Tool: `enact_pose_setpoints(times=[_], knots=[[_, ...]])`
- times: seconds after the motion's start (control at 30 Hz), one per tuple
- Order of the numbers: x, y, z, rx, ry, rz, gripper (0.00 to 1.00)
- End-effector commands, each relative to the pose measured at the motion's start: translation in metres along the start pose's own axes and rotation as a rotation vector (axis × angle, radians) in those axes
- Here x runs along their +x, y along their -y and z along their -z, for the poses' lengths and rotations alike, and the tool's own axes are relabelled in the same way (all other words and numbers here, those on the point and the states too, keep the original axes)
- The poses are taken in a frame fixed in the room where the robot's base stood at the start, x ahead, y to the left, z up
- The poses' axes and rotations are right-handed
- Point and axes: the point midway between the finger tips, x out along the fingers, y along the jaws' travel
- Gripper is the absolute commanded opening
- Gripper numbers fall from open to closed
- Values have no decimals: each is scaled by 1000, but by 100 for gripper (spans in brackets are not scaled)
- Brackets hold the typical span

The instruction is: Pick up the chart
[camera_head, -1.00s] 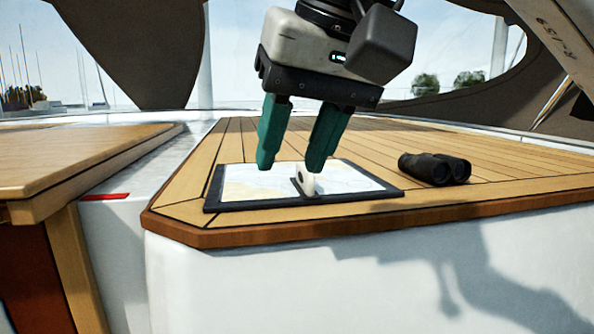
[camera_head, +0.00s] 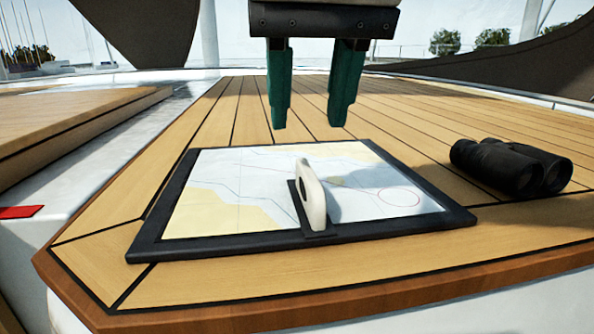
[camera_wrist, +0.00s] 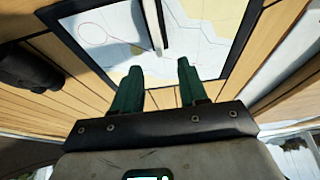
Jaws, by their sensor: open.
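The chart (camera_head: 250,184) lies flat in a dark frame on the slatted wooden deck. A pale upright handle (camera_head: 311,197) stands on a dark strip near its front edge. My gripper (camera_head: 307,125) is open and empty, fingers pointing down, above and behind the chart in the head view. In the wrist view the chart (camera_wrist: 205,40) lies beyond the open green fingers (camera_wrist: 158,75), and the handle (camera_wrist: 154,25) shows at the top, between the lines of the two fingers. The fingers look apart from both handle and chart.
Black binoculars (camera_head: 512,167) lie on the deck (camera_head: 420,135) right of the chart; they also show in the wrist view (camera_wrist: 30,68). A wooden surface (camera_head: 70,115) and a red strip (camera_head: 20,212) are at the left. The deck's front edge is close to the chart.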

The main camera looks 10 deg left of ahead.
Motion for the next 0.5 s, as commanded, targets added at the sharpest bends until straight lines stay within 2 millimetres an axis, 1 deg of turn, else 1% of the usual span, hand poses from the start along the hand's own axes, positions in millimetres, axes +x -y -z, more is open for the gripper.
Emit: enact_pose_setpoints(times=[0.03, 0.1, 0.27, 0.37, 0.5], knots=[[7, -1, 0, 0, 2, -2, 43], [15, 0, 0, 0, 1, 0, 43], [24, 0, 0, 0, -1, 0, 43], [35, -1, 0, -1, 1, -1, 43], [56, -1, 0, -1, 1, 0, 43]])
